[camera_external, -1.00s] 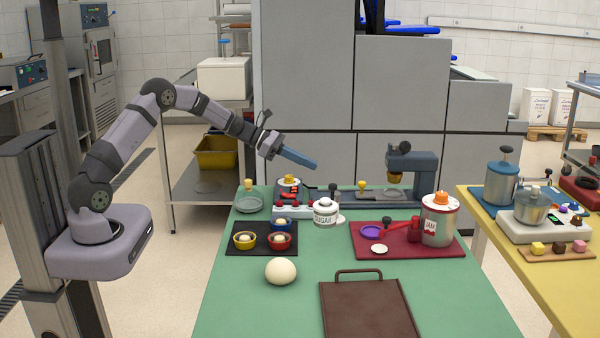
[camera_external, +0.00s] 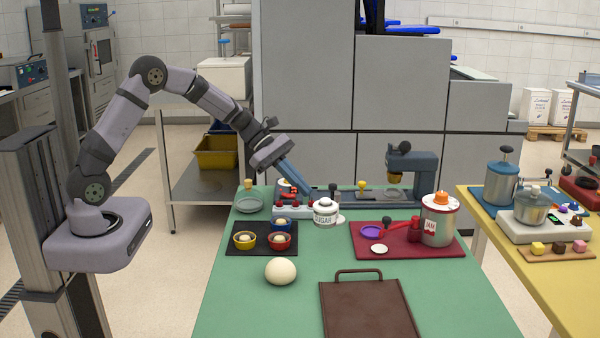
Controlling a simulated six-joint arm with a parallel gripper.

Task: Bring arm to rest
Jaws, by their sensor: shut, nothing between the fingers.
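My gripper (camera_external: 303,188) has long blue fingers, shut with nothing between them. It points down and to the right over the back of the green table (camera_external: 235,300). Its fingertips appear just behind and left of the white sugar jar (camera_external: 325,213), in front of the small device with red parts (camera_external: 284,186), which it partly hides. I cannot tell whether the tips touch anything. My arm arches up from its base at the left and down to the gripper.
Small bowls stand on a black mat (camera_external: 236,249), with a dough ball (camera_external: 281,271) in front. A brown board (camera_external: 366,312) lies at the front. A red tray (camera_external: 449,252) carries a jam jar (camera_external: 439,219). A blue-grey press (camera_external: 412,175) stands behind. Green table shows bare at front left.

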